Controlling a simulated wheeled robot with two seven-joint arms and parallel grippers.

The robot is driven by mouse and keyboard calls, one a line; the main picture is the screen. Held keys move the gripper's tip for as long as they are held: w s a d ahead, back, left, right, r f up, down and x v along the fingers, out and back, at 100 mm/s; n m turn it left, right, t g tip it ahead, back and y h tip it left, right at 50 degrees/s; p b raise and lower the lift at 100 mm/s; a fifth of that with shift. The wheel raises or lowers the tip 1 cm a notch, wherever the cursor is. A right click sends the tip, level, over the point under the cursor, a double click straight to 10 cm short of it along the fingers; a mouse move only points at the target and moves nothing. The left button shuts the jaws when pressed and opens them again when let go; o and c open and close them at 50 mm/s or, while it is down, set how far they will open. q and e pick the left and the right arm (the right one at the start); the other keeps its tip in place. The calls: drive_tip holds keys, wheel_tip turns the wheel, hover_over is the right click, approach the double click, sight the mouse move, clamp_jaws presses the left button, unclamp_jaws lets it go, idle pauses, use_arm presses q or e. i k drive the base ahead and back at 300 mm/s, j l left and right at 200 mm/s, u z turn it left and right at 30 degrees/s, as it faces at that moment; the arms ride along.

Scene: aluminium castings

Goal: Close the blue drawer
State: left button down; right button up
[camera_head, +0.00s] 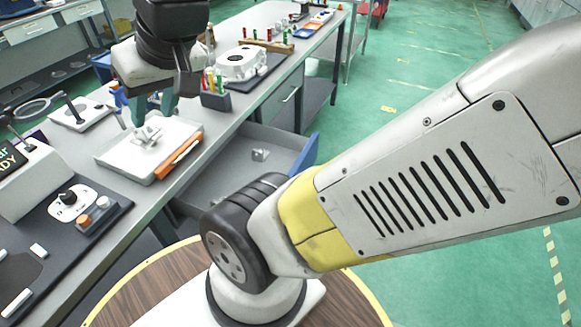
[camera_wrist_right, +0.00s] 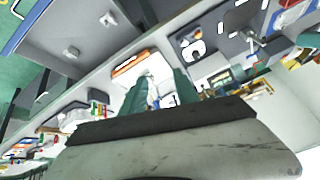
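The blue drawer is pulled out from the workbench; its grey interior and blue front panel (camera_head: 306,153) show in the head view, with a small grey casting (camera_head: 260,155) inside. In the right wrist view the drawer's blue front (camera_wrist_right: 28,27) is at the upper left. My right gripper (camera_head: 151,112) hangs at the upper left of the head view, over a white tray on the bench and away from the drawer. Its green fingers are apart in the right wrist view (camera_wrist_right: 158,82), with nothing clearly gripped. My left gripper is not in view.
Green floor (camera_head: 420,290) is open to the right.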

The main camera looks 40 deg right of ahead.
sight(251, 173)
drive_tip(key=k+j+z, duration=0.2)
drive_tip(key=z, duration=1.55)
